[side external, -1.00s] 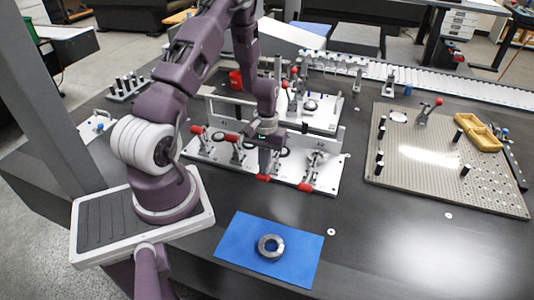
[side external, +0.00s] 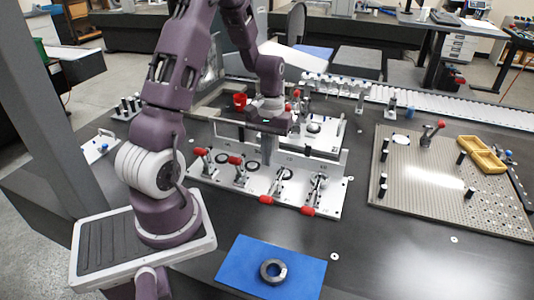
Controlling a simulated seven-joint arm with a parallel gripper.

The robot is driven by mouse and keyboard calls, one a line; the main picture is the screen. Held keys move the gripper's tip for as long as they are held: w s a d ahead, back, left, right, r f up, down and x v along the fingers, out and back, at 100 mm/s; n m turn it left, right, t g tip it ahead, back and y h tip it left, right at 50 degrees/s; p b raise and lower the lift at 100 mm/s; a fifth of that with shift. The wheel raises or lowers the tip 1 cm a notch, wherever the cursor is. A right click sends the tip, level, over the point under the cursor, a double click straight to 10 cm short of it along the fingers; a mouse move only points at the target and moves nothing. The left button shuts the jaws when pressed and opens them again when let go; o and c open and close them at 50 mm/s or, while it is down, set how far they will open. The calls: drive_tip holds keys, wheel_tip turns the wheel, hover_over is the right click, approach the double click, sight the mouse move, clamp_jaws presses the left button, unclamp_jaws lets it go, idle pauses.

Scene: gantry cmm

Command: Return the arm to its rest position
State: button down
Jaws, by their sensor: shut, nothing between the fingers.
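My purple arm rises from its base at the left and reaches over the bench. A grey metal ring (side external: 273,271) lies flat on a blue mat (side external: 236,268) at the front of the bench, well apart from my gripper.
The clamp plate carries several clamps with red handles. A second fixture plate (side external: 333,131) stands behind it. A perforated plate (side external: 430,205) with posts and a yellow tray (side external: 482,153) lies at the right. The dark bench is clear between the mat and the perforated plate.

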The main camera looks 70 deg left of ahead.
drive_tip(key=s+d+r+m+t+y, duration=0.1)
drive_tip(key=s+d+r+m+t, duration=0.2)
drive_tip(key=d+r, duration=1.1)
drive_tip(key=s+d+r+m+t, duration=0.3)
drive_tip(key=s+d+r+m, duration=0.3)
drive_tip(key=s, duration=0.4)
drive_tip(key=shift+r+t, duration=0.3)
drive_tip(key=shift+r, duration=0.2)
